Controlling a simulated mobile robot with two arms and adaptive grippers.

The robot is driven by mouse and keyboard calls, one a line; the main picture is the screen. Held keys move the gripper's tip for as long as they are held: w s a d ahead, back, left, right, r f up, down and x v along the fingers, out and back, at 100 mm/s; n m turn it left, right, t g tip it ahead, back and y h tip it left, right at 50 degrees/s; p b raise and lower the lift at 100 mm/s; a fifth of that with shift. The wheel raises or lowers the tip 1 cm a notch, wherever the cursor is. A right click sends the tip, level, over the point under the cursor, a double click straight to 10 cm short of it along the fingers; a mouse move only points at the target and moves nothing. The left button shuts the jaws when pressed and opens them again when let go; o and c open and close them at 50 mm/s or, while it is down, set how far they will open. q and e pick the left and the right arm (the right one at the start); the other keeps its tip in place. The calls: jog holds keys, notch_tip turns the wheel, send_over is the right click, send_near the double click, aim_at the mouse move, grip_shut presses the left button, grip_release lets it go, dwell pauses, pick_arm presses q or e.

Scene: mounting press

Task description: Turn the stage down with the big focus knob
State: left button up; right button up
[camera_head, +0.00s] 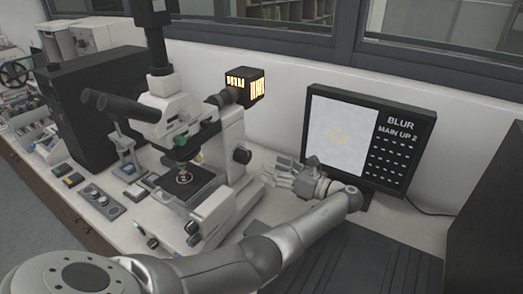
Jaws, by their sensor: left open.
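The white microscope (215,146) stands on the bench left of centre. Its stage (204,181) carries a dark round piece (184,177) under the objectives. A large black knob (242,155) sticks out from the right side of the stand. Smaller dark knobs (193,240) sit low on the front of the base. I cannot tell for sure which is the big focus knob. My left gripper (268,177) is open, its fingers pointing left, to the right of the microscope and apart from the black knob. My right gripper is not in view.
A monitor (415,172) at the right reads "BLUR" and "MAIN UP 2". A lamp box (245,85) sits behind the microscope. A black cabinet (90,110) and small control boxes (101,201) stand to the left. My left arm crosses the front of the bench.

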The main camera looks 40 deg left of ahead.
aim_at(248, 158)
pick_arm(q)
jog(key=a, duration=0.3)
jog(key=a+p, duration=0.1)
jog(key=a, duration=0.3)
jog(key=s+a+p, duration=0.1)
jog(key=a, duration=0.2)
jog(key=shift+a, duration=0.3)
jog(key=c, duration=1)
